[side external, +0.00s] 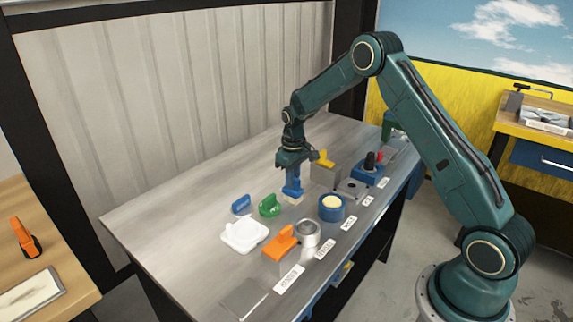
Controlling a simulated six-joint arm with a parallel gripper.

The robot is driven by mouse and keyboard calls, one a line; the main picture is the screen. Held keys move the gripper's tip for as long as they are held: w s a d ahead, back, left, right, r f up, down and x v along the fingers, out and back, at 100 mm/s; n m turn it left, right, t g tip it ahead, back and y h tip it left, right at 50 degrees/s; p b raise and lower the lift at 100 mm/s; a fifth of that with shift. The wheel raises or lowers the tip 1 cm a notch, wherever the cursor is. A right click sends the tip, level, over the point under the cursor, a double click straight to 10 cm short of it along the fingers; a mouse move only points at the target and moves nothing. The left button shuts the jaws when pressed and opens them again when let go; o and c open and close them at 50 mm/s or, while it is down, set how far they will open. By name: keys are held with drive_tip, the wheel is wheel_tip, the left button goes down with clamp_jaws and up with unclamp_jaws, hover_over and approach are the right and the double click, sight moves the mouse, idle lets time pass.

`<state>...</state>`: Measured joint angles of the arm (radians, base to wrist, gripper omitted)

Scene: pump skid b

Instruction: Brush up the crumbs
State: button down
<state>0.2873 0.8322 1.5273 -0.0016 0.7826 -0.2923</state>
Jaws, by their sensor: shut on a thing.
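My gripper (292,171) points down over the middle of the grey workbench (180,208). It is shut on a small brush (293,187) with a blue handle and a pale, cream-coloured lower end. The brush hangs upright below the jaws, near the bench top; I cannot tell whether its lower end touches the surface. No crumbs can be made out at this size. A white, squarish tray-like piece (245,236) lies on the bench to the left of and nearer than the brush.
Near the brush are a green piece (269,207), a blue piece (241,205), a blue round container (331,208), a metal cylinder (307,236) and an orange-handled block (279,244). The bench's left part is clear.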

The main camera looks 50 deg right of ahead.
drive_tip(key=d, duration=0.7)
drive_tip(key=shift+d, duration=0.2)
wheel_tip(320, 180, up, 8)
idle(0.5)
drive_tip(key=shift+a+r, duration=0.1)
idle(0.4)
